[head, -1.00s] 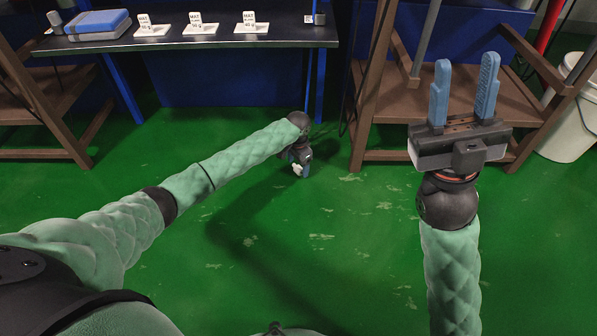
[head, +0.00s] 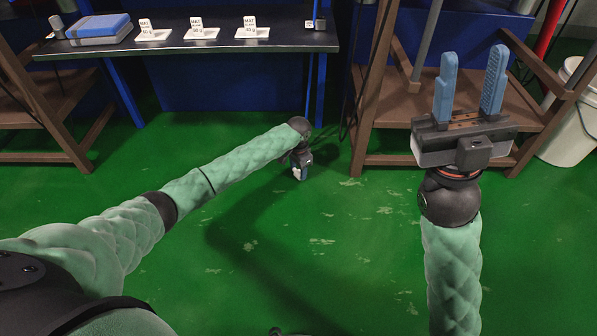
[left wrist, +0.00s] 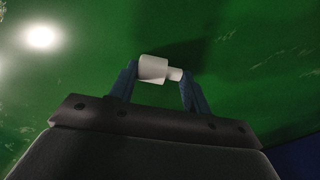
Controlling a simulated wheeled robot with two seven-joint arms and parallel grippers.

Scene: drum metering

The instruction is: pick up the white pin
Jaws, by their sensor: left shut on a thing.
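The white pin (left wrist: 154,69) shows in the left wrist view between the two blue fingertips of my left gripper (left wrist: 158,82). It has a wide part on the left and a narrower end on the right, and lies crosswise between the fingers. My left gripper is shut on it. In the head view my left gripper (head: 299,175) is low over the green floor, and only a small white bit of the pin shows there. My right gripper (head: 467,90) is open and empty, its two blue fingers pointing up, in front of the wooden shelf.
A dark bench (head: 185,46) at the back carries a blue case (head: 100,28) and three white trays with labels (head: 201,33). A wooden stand (head: 385,135) and a white bucket (head: 572,120) are on the right. The green floor (head: 330,250) in front is clear.

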